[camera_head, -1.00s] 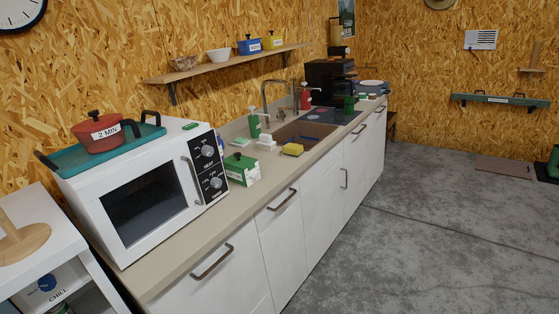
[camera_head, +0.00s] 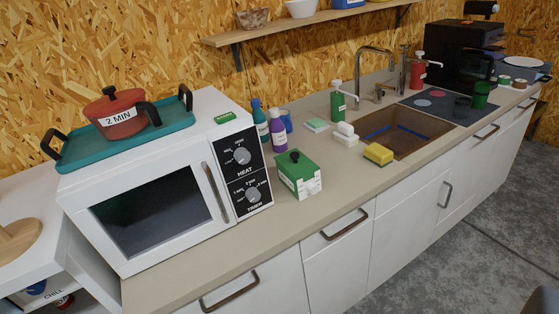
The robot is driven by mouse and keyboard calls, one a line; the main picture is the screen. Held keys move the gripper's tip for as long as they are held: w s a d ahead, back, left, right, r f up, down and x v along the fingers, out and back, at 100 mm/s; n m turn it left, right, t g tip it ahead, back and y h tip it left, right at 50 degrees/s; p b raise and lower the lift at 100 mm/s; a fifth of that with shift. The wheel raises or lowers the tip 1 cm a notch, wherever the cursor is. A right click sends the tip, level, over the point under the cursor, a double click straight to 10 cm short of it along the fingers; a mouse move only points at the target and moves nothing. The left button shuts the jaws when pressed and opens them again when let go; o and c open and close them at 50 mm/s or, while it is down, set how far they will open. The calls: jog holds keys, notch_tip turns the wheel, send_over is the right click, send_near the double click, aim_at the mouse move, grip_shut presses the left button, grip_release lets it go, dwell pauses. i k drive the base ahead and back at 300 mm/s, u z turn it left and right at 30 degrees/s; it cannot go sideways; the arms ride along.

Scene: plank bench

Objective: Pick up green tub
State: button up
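The green tub (camera_head: 299,173) is a boxy green container with a white label on its front side and a black knob on its lid. It stands upright on the beige counter (camera_head: 222,255), just right of the microwave and left of the sink. Nothing is touching its knob. My gripper does not show in this view, so I cannot see its fingers.
The white microwave (camera_head: 150,205) carries a teal tray (camera_head: 72,152) with a red pot (camera_head: 120,115). Behind the tub stand bottles, one purple (camera_head: 278,131). A yellow sponge (camera_head: 378,154) lies by the sink (camera_head: 404,136). The counter front is clear.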

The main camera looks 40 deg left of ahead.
aim_at(298, 187)
jog(key=u, duration=0.45)
jog(key=i, duration=1.15)
jog(key=u, duration=0.55)
jog(key=k, duration=0.85)
jog(key=u, duration=0.15)
jog(key=i, duration=0.9)
jog(key=z, duration=0.05)
